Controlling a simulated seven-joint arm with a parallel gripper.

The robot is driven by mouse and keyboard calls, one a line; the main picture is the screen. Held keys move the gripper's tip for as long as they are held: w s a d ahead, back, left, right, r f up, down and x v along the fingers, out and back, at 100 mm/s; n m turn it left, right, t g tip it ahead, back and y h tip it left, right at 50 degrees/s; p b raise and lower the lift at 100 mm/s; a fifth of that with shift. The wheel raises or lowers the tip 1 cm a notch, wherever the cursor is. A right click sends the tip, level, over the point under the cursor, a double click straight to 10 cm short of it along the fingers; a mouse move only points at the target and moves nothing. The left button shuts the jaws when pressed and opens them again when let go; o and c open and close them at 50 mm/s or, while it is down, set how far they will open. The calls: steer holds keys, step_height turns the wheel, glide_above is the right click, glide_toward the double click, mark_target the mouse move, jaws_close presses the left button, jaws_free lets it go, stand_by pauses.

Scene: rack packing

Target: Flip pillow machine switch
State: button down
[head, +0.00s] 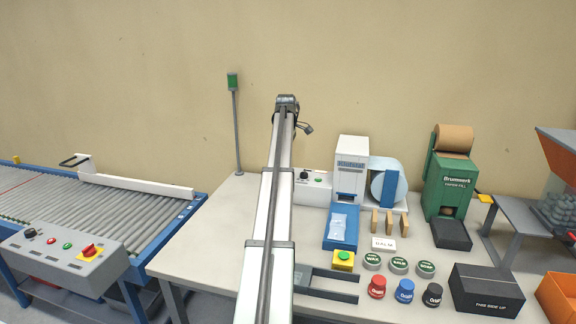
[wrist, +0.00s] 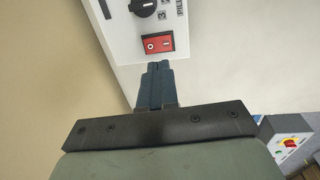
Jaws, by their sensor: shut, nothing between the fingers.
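In the wrist view the red rocker switch (wrist: 158,43) sits on a white panel (wrist: 118,35), below a black knob (wrist: 143,7). It carries a round mark and a bar mark; I cannot tell which side is pressed in. My gripper (wrist: 158,66) is shut and empty, its fingertips just below the switch; contact is not clear. In the head view the pillow machine (head: 350,155) is a white tower beside a pale blue film roll (head: 388,180). Its control box (head: 316,197) is partly behind my arm. The switch and gripper do not show there.
A green paper-fill machine (head: 452,185) stands right of the pillow machine. A blue tray (head: 340,242) with a clear pillow, several tins, coloured jars and a black box (head: 486,290) occupy the table. A roller conveyor (head: 100,205) with its control box (head: 70,258) is at left.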

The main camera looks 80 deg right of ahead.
step_height(320, 180, up, 7)
steer(key=shift+a, duration=0.45)
steer(key=shift+r, duration=0.1)
steer(key=shift+s+d+r, duration=0.1)
steer(key=shift+s+d, duration=0.05)
steer(key=shift+d, duration=0.6)
steer(key=f, duration=0.4)
steer(key=d+f, duration=0.1)
steer(key=f, duration=0.9)
steer(key=shift+d, duration=0.35)
